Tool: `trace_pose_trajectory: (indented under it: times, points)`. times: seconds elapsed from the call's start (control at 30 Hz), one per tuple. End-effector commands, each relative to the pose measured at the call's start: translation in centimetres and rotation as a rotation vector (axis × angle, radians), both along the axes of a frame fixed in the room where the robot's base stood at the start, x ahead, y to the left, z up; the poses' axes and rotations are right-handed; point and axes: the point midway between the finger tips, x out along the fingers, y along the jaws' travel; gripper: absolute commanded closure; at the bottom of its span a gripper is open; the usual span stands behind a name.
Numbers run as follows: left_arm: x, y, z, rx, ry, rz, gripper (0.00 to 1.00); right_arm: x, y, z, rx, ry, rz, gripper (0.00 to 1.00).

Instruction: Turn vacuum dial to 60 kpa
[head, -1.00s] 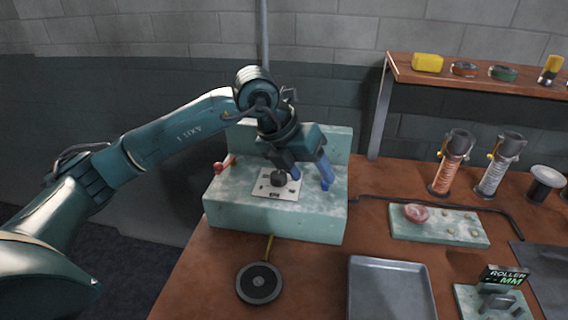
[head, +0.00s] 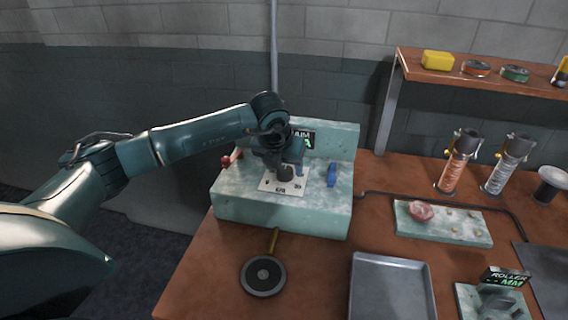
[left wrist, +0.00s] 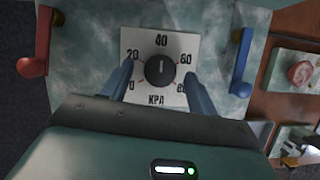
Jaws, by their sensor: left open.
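The vacuum dial is a round black knob (left wrist: 159,70) on a white plate (left wrist: 158,40) marked 0 to 80 and KPA. Its white pointer line points up at about 40. In the head view the plate (head: 270,187) lies on top of a pale green console (head: 282,218), and the dial (head: 285,173) is partly covered by my gripper. My left gripper (left wrist: 159,73) is open, with one blue finger on each side of the knob. It also shows over the dial in the head view (head: 283,166). I cannot tell whether the fingers touch the knob.
A red lever (left wrist: 38,45) stands left of the plate and a blue lever (left wrist: 240,62) right of it. A display (head: 304,139) is on the console's back wall. A round black pedal-like disc (head: 263,276) and a grey tray (head: 391,290) lie in front.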

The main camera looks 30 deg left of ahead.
Motion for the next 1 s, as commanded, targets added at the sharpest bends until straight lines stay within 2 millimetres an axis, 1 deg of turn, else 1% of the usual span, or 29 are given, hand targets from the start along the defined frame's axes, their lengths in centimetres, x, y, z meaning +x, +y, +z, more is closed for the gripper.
trace_pose_trajectory:
  times: [0.17, 0.43, 0.9, 0.97, 1.0]
  points:
    - [0.38, -0.01, -0.91, -0.001, 0.000, -0.001, 0.41, 0.60, -0.04, 0.44, -0.002, -0.012, 0.001, 0.64]
    - [0.40, 0.00, -1.02, -0.001, 0.000, -0.001, 0.42, 0.74, -0.09, 0.50, -0.003, -0.015, 0.001, 0.64]
    - [0.40, 0.01, -0.98, 0.000, -0.001, -0.001, 0.80, 0.37, -0.16, 0.33, -0.005, -0.009, 0.004, 0.64]
    - [0.39, 0.01, -0.97, 0.000, -0.001, -0.001, 0.85, 0.36, -0.16, 0.33, -0.005, -0.009, 0.004, 0.64]
    - [0.39, 0.01, -0.97, 0.000, -0.001, -0.001, 0.85, 0.35, -0.15, 0.34, -0.005, -0.009, 0.004, 0.64]
